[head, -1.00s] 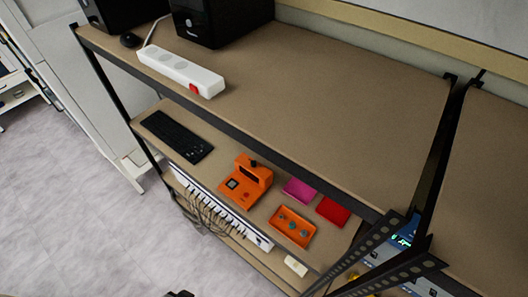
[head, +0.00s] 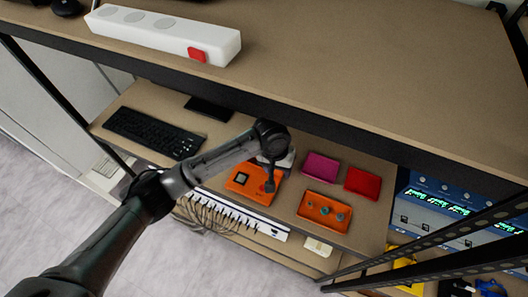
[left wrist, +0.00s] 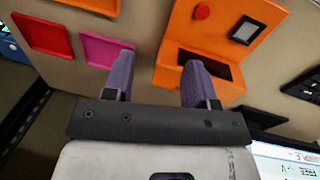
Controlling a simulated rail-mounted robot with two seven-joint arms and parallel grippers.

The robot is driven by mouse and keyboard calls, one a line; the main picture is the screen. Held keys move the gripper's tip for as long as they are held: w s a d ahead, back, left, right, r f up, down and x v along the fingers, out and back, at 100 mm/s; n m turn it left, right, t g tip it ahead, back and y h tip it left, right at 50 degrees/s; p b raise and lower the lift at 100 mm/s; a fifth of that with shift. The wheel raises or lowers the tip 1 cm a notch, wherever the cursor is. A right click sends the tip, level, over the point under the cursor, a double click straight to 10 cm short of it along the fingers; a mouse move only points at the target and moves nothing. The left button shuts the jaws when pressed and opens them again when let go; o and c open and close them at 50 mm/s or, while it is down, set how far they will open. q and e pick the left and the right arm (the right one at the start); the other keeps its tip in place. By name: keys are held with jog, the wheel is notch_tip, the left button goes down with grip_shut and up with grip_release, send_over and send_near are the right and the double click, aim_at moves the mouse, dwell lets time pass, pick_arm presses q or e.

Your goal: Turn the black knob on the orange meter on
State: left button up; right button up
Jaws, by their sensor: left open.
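The orange meter (head: 243,182) stands on the middle shelf, partly covered by my left arm in the head view. My left gripper (head: 270,184) is over the meter's right part. In the left wrist view its two purple fingers (left wrist: 160,75) are apart with nothing between them. Whether they touch the meter I cannot tell. My right gripper is not in view.
The upper shelf (head: 370,90), holding a white power strip (head: 160,34), overhangs the meter. A black keyboard (head: 152,132) lies left. Pink (head: 321,167), red (head: 362,183) and orange (head: 324,211) trays lie right. Black rack posts stand at the right.

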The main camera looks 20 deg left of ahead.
pick_arm(q)
jog(key=w+a+r+n+y+b, duration=0.25)
jog(key=w+a+r+n, duration=0.25)
jog(key=w+a+r, duration=0.35)
jog(key=shift+h, duration=0.45)
jog(key=f, duration=1.3)
jog(key=shift+w+d+f, duration=0.1)
jog(key=shift+d+f, duration=0.1)
jog(key=shift+d, duration=0.1)
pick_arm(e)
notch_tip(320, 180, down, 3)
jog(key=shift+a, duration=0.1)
pick_arm(q)
jog(key=c, duration=0.9)
jog(key=shift+p, duration=0.3)
jog(key=shift+c, duration=0.2)
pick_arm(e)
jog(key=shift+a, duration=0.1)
